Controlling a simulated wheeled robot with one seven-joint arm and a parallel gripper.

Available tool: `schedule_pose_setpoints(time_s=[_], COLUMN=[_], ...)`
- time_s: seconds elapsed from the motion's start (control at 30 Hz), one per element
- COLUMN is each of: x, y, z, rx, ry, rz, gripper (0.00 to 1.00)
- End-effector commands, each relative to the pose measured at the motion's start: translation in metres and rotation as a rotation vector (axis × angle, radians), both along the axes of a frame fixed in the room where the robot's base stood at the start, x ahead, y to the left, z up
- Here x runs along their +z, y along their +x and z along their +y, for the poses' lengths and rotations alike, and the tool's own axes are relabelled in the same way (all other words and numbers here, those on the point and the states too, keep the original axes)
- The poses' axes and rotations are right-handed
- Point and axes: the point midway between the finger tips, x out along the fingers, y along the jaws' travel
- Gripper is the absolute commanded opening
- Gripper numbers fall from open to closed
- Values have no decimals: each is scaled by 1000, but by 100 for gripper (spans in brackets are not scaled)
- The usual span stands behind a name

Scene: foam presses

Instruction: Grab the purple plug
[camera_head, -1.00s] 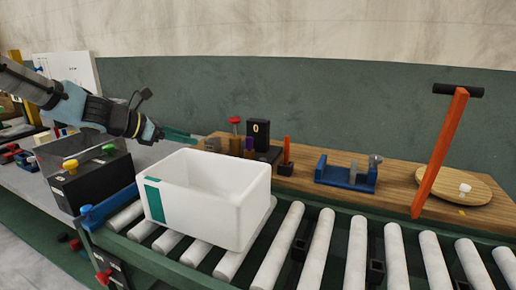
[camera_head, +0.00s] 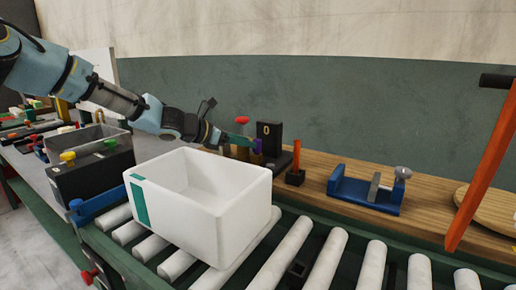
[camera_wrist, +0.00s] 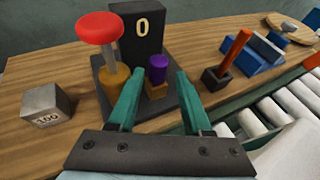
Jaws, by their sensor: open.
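The purple plug (camera_wrist: 158,69) stands upright in a small tan block on a dark base in the wrist view, just beyond and between my fingertips. In the head view the purple plug (camera_head: 258,146) is small and partly covered. My gripper (camera_wrist: 156,82) has two green fingers, spread apart with nothing between them. In the head view my gripper (camera_head: 238,139) reaches over the wooden shelf behind the white bin.
A red-topped post (camera_wrist: 101,30) stands left of the plug, with a black block marked 0 (camera_wrist: 136,32) behind. A metal cube (camera_wrist: 46,104) lies left. An orange stick (camera_wrist: 235,50) stands right. The white bin (camera_head: 225,226) sits on rollers.

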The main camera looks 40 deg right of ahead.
Motion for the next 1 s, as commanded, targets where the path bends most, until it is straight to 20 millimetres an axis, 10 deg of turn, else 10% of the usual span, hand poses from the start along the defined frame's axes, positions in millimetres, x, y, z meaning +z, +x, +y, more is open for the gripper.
schedule_pose_setpoints(time_s=[0.7,1.0], x=[-23,-22], y=[-8,-8], z=[-48,-48], rx=[0,0], ry=[1,0], rz=[0,0], gripper=[50,16])
